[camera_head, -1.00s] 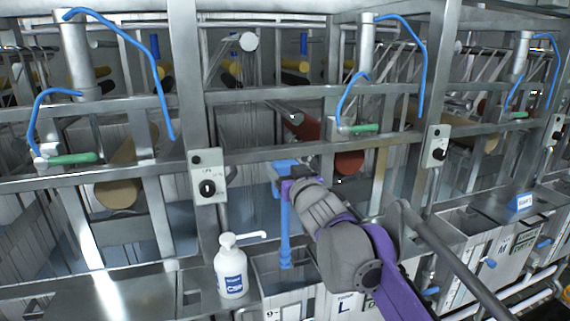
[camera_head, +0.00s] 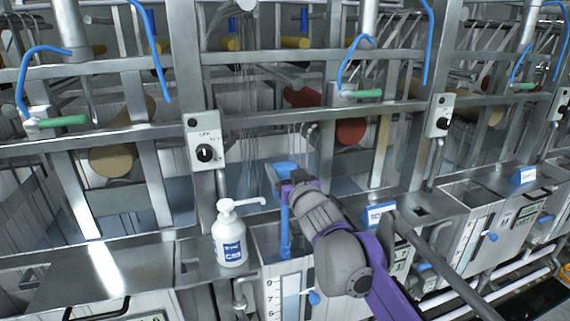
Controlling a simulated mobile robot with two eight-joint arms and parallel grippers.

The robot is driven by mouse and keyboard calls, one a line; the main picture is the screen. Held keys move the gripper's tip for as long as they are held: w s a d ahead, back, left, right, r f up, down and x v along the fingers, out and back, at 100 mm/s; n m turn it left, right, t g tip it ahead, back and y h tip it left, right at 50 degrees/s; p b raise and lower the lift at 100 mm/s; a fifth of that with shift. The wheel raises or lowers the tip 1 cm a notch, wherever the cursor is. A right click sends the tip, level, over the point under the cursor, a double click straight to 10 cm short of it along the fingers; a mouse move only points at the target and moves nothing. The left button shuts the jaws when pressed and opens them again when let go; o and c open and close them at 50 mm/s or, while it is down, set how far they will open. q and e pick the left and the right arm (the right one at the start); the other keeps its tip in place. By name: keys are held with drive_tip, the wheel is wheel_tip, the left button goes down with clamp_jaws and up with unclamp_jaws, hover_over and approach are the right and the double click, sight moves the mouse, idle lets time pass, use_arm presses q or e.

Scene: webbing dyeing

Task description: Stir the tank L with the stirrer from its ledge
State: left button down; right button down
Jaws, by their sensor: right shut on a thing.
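The blue stirrer (camera_head: 285,215) is held upright by my right gripper (camera_head: 290,184), which is shut on it near its top. Its lower end is down in the opening of tank L (camera_head: 268,262), the white tank below with a level scale on its front. My right arm comes in from the lower right and covers part of the tank's right side. How deep the stirrer reaches is hidden behind the tank's front wall. My left gripper is not in view.
A white pump bottle (camera_head: 230,240) stands on the metal ledge just left of the tank. A grey control box (camera_head: 204,148) is on the post above it. A blue sign (camera_head: 378,215) and more white tanks (camera_head: 490,225) are to the right. Metal rails cross behind.

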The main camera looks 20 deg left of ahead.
drive_tip(key=b, duration=0.4)
hover_over(286, 215)
drive_tip(key=f, duration=0.7)
drive_tip(key=shift+w+a, duration=0.25)
drive_tip(key=shift+w, duration=0.15)
drive_tip(key=shift+f+b, duration=1.95)
drive_tip(key=shift+f, duration=1.2)
drive_tip(key=shift+s, duration=0.1)
